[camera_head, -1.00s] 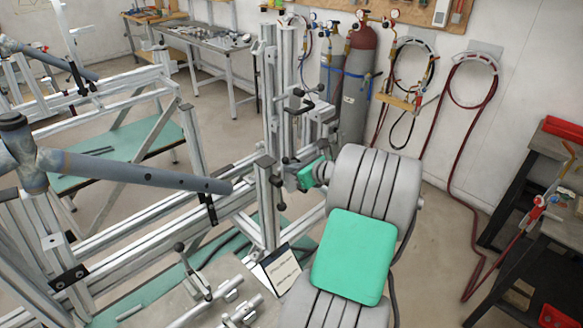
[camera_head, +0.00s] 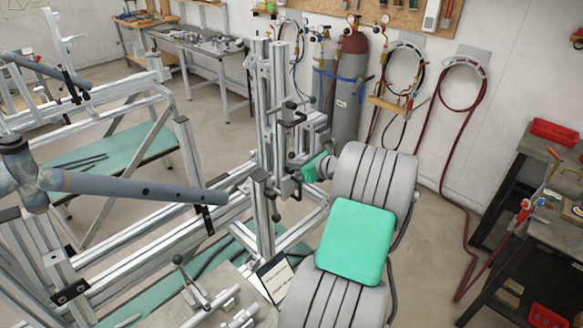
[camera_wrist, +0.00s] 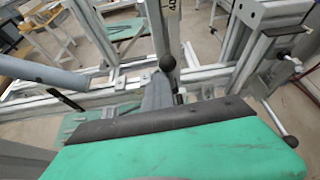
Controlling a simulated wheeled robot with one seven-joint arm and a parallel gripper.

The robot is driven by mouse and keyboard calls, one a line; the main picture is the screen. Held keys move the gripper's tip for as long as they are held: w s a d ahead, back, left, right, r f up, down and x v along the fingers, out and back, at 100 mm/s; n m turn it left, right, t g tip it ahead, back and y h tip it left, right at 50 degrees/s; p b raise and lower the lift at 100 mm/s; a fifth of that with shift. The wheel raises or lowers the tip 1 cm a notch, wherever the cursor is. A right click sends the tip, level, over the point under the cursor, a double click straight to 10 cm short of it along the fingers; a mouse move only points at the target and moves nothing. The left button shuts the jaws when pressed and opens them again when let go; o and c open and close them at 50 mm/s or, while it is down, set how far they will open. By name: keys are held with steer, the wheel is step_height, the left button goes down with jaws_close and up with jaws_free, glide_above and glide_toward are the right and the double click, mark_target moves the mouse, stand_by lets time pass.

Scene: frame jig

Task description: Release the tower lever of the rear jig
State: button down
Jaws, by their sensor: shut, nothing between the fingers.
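The jig's tower (camera_head: 264,135) is a tall pair of aluminium posts at the centre of the head view, with several dark clamps and knobbed handles on it. A black ball knob (camera_wrist: 167,62) on a lever stands just beyond my gripper in the wrist view. Another knobbed handle (camera_wrist: 290,141) is at the right there. My gripper (camera_head: 298,176) is at the tower's right side, low among the clamps, shut and empty. In the wrist view its green body fills the bottom and mostly hides the fingertips. I cannot tell whether it touches the lever.
A grey tube (camera_head: 130,187) lies across the jig at left. A jig plate with a toggle clamp (camera_head: 190,282) and a small sign (camera_head: 273,276) are below the tower. Gas cylinders (camera_head: 348,90) stand behind. Dark benches (camera_head: 540,230) are at right, with open floor before them.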

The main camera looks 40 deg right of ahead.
steer(key=shift+d+r, duration=0.3)
steer(key=shift+d, duration=0.05)
steer(key=shift+w+d+r, duration=0.1)
steer(key=shift+d+r, duration=0.05)
steer(key=shift+d, duration=0.05)
stand_by(0.4)
